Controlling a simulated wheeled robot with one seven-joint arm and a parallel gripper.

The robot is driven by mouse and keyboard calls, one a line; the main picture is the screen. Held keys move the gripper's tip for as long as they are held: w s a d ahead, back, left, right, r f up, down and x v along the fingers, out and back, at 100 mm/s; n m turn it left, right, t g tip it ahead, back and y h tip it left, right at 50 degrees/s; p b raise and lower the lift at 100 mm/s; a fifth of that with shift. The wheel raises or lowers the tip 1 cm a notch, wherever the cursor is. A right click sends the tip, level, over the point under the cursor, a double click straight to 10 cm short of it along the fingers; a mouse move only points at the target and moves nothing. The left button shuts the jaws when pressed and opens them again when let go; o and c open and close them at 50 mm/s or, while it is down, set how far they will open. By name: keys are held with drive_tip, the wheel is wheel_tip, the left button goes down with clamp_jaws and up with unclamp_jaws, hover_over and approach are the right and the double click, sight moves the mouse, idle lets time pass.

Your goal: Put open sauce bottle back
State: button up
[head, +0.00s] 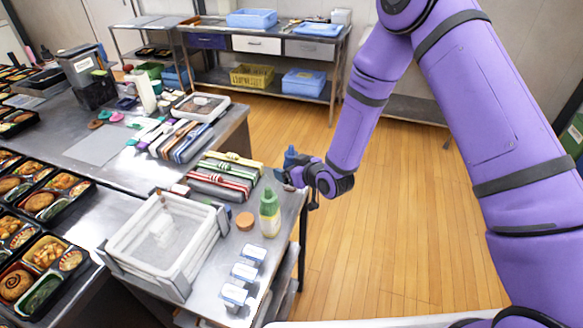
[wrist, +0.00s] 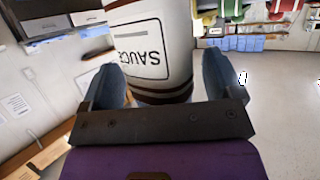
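A sauce bottle (head: 270,213) with a green cap and a pale label stands upright on the steel counter, near its right edge. My gripper (head: 287,167) is above and slightly right of it in the head view, apart from it. Its blue fingers are spread, and I see nothing held between them there. In the wrist view a large white bottle with a SAUCE label (wrist: 145,55) shows between the fingers of my gripper (wrist: 170,75). Its far end is cut off by the frame. A narrow gap shows beside the right finger; contact is unclear on the left.
A round orange-brown item (head: 246,221) and several small blue-and-white containers (head: 244,272) are close by. Striped cases (head: 222,178) lie behind. Wooden floor (head: 400,220) is open to the right.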

drive_tip(key=shift+r, duration=0.1)
drive_tip(key=shift+s+d+r, duration=0.15)
drive_tip(key=v, duration=1.1)
drive_tip(key=shift+s+d, duration=0.2)
drive_tip(key=shift+r, duration=0.1)
drive_tip(key=s+d+r+m+g+h, duration=0.1)
drive_tip(key=d+r+m+h, duration=0.15)
drive_tip(key=d+r, duration=0.6)
drive_tip(key=s+d+r+m+h, duration=0.1)
drive_tip(key=d+r+h, duration=0.4)
drive_tip(key=r, duration=0.7)
drive_tip(key=s+d+r+m+g, duration=0.1)
drive_tip(key=s+d+r, duration=0.2)
drive_tip(key=s, duration=0.5)
drive_tip(key=s+d+r+m+g, duration=0.1)
drive_tip(key=s+d+r+m, duration=0.1)
drive_tip(key=s+r, duration=0.3)
drive_tip(key=s+d+r+m+g, duration=0.1)
drive_tip(key=s+d+r+g, duration=0.1)
drive_tip(key=s, duration=0.9)
wheel_tip(320, 180, up, 3)
drive_tip(key=shift+d+f+h, duration=0.15)
drive_tip(key=shift+d+h, duration=0.3)
drive_tip(key=shift+d, duration=0.35)
